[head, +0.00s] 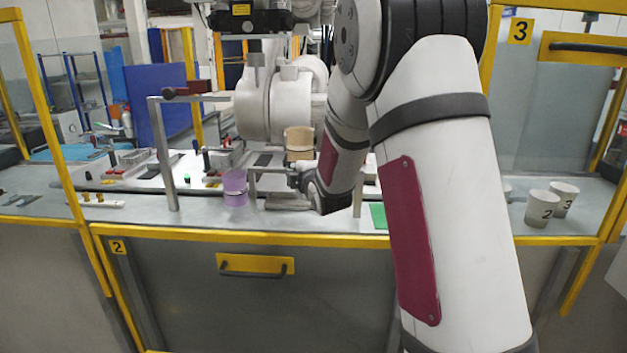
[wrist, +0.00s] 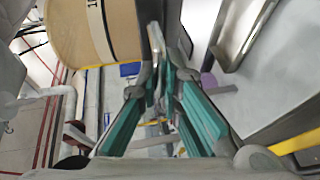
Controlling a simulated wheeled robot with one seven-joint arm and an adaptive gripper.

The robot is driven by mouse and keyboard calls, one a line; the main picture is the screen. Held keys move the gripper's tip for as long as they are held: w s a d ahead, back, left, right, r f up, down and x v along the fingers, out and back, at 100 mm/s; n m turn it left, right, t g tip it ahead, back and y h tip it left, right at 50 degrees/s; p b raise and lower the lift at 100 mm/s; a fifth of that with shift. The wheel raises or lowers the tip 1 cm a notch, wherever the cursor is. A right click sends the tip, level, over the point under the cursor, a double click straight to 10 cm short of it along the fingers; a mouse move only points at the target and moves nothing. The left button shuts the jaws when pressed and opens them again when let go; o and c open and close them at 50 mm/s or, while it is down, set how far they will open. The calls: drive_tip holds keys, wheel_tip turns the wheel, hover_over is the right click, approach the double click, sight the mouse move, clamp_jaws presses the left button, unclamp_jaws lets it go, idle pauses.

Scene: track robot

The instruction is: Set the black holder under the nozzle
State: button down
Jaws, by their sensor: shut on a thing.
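My gripper (head: 293,178) is low over the bench behind the yellow-edged front, pointing left. It also shows in the wrist view (wrist: 160,82), where its teal-padded fingers close toward a thin grey metal-like piece (wrist: 155,62). I cannot tell whether this piece belongs to the black holder. I cannot make out a black holder in either view. A tan cup-like cylinder (head: 299,141) shows just above my gripper; in the wrist view it (wrist: 92,30) is large at upper left, with a pale band and a black line. I cannot clearly pick out the nozzle.
A purple cup (head: 235,188) stands on the bench left of my gripper. A grey metal post frame (head: 165,150) rises at the left. Two pale cups marked 2 (head: 541,208) and 3 (head: 563,197) stand at the right. A yellow rail (head: 200,236) edges the front.

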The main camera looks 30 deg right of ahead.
drive_tip(key=w+a+b, duration=0.4)
drive_tip(key=w+a, duration=0.2)
drive_tip(key=a, duration=0.4)
drive_tip(key=shift+w, duration=0.35)
drive_tip(key=shift+a, duration=0.1)
drive_tip(key=c, duration=1.7)
unclamp_jaws()
drive_tip(key=shift+w, duration=0.1)
drive_tip(key=v, duration=1.2)
